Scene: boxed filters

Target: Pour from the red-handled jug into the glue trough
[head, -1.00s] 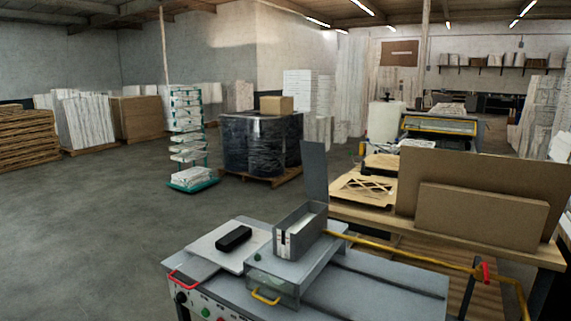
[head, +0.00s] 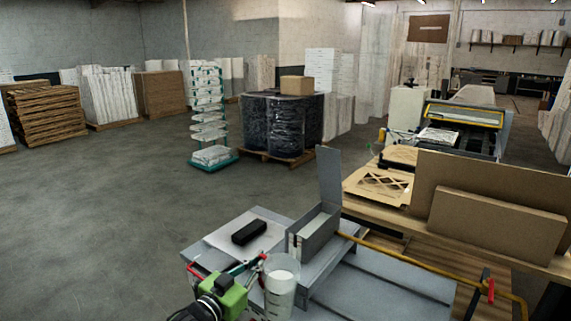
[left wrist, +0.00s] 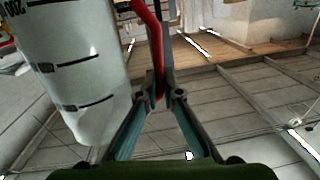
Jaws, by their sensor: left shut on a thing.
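The clear jug (head: 282,292) with white contents is upright, or nearly so, at the front of the machine top in the head view. Its graduated side fills the upper left of the left wrist view (left wrist: 75,65). My left gripper (head: 252,268) is shut on its red handle (left wrist: 153,40), left of the jug body. I cannot tell whether the jug's base touches the machine. The grey glue trough (head: 318,236), a narrow open box, stands just behind and right of the jug, with a tall grey plate at its far end. The trough's bottom inside is hidden. My right gripper is out of view.
A black block (head: 249,232) lies on a pale plate left of the trough. A yellow bar (head: 400,258) runs to the right. Brown boards (head: 500,230) stand on the bench behind. Open floor lies to the left.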

